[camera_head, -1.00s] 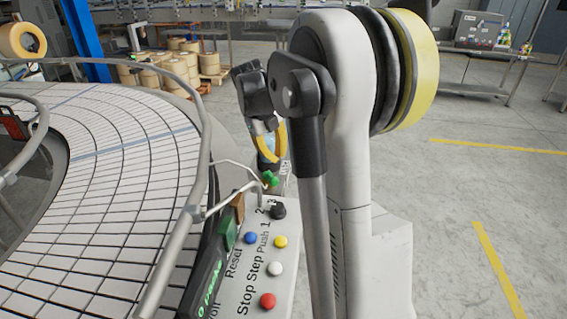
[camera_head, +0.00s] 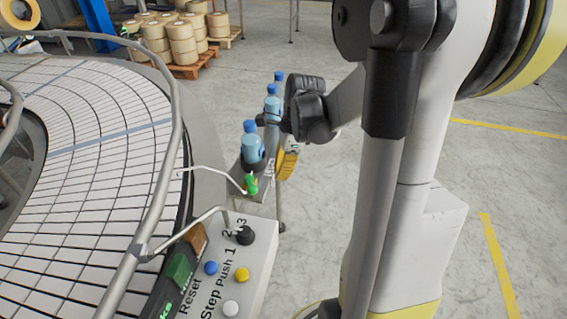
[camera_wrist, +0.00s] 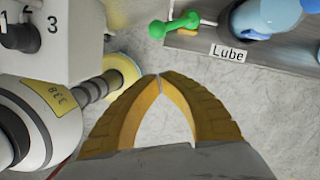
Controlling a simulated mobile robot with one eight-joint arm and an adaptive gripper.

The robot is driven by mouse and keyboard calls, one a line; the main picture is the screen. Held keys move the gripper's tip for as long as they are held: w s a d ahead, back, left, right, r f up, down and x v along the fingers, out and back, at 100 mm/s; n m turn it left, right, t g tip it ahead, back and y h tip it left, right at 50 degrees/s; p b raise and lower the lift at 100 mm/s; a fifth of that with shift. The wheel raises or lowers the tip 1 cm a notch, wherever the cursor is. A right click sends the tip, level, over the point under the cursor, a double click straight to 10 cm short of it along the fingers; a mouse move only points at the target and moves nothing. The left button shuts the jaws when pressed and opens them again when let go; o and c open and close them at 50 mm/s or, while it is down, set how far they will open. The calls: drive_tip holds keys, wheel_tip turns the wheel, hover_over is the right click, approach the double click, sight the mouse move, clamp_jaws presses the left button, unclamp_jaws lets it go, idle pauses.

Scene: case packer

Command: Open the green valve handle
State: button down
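The green valve handle (camera_head: 251,185) sits at the near end of a small bottle rack beside the conveyor in the head view. In the wrist view the green handle (camera_wrist: 185,25) is at the top, above a plate labelled "Lube", with a thin pipe next to it. My gripper (camera_wrist: 159,75) has two yellow fingers whose tips meet, with nothing between them. It is apart from the handle, below it and slightly left in the wrist view. In the head view my gripper (camera_head: 287,163) is partly hidden, just right of the handle and rack.
Blue bottles (camera_head: 252,143) stand on the rack close to my gripper. A button panel (camera_head: 255,262) stands in front of the handle. A metal guard rail (camera_head: 177,130) borders the conveyor (camera_head: 85,170) on the left. The floor on the right is clear.

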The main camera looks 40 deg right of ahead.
sight(250, 191)
drive_tip(key=w+a+f, duration=0.2)
drive_tip(key=a+f, duration=0.1)
drive_tip(key=f, duration=0.2)
drive_tip(key=shift+w+a+b, duration=0.25)
drive_tip(key=shift+a+b, duration=0.1)
drive_tip(key=shift+b, duration=0.1)
drive_tip(key=shift+a+m+b, duration=0.35)
drive_tip(key=shift+a+m, duration=0.6)
drive_tip(key=shift+m, duration=0.25)
drive_tip(key=shift+w+a+m+t+h, duration=0.15)
drive_tip(key=shift+a+m+t, duration=0.05)
drive_tip(key=shift+a+m, duration=0.25)
drive_tip(key=shift+w+a+m+t+h, duration=0.1)
drive_tip(key=shift+a+m+t+h, duration=0.15)
drive_tip(key=shift+m, duration=0.3)
drive_tip(key=shift+w+a+b, duration=0.15)
drive_tip(key=shift+a+b, duration=0.2)
drive_tip(key=shift+w+a, duration=0.1)
drive_tip(key=shift+a, duration=0.15)
